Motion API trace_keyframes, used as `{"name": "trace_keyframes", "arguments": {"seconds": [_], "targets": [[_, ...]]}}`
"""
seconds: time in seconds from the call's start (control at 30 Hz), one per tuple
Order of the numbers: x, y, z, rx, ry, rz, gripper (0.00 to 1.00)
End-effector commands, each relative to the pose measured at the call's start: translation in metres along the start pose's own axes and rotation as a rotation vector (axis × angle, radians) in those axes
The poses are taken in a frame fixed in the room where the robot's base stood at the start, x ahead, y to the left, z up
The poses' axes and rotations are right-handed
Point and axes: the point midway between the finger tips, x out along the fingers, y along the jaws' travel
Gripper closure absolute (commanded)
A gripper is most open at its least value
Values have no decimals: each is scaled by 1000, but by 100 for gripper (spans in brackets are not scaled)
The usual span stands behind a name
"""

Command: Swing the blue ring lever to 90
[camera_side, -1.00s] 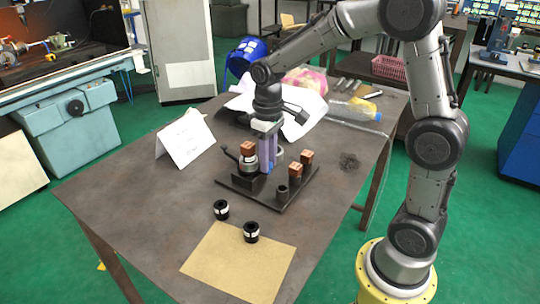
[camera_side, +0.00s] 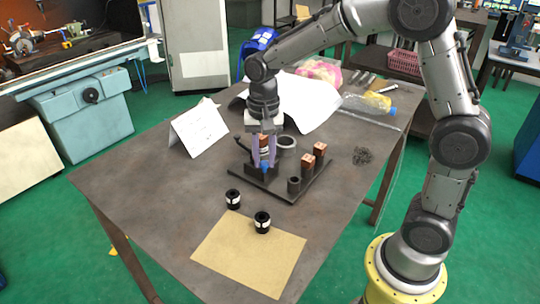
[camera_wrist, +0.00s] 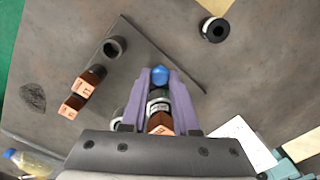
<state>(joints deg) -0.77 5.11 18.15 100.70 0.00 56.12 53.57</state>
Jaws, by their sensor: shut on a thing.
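The blue knob (camera_wrist: 159,75) of the ring lever sits between the tips of my purple fingers; it also shows in the side view (camera_side: 265,167). My gripper (camera_side: 263,163) is shut on the knob and points down in front of the chuck. The chuck's pale marked ring (camera_wrist: 158,105) lies between the fingers in the wrist view (camera_wrist: 160,76), but its marks are too small to read. A copper block (camera_wrist: 161,125) stands in the chuck. My fingers partly hide the chuck in the side view.
The dark base plate (camera_side: 288,194) also bears two copper blocks (camera_side: 307,161) (camera_side: 320,149) and a black hollow cylinder (camera_side: 293,185). A dark lever (camera_side: 241,143) sticks out left of the chuck. Two black-and-white cylinders (camera_side: 233,199) (camera_side: 262,222) stand near a tan sheet (camera_side: 248,252).

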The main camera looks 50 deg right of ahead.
Motion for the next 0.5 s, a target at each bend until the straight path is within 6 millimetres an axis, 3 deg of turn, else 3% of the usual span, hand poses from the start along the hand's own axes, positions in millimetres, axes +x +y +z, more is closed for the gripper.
{"name": "trace_keyframes", "arguments": {"seconds": [0.5], "targets": [[-2,-15,-1,239,4,-7,100]]}}
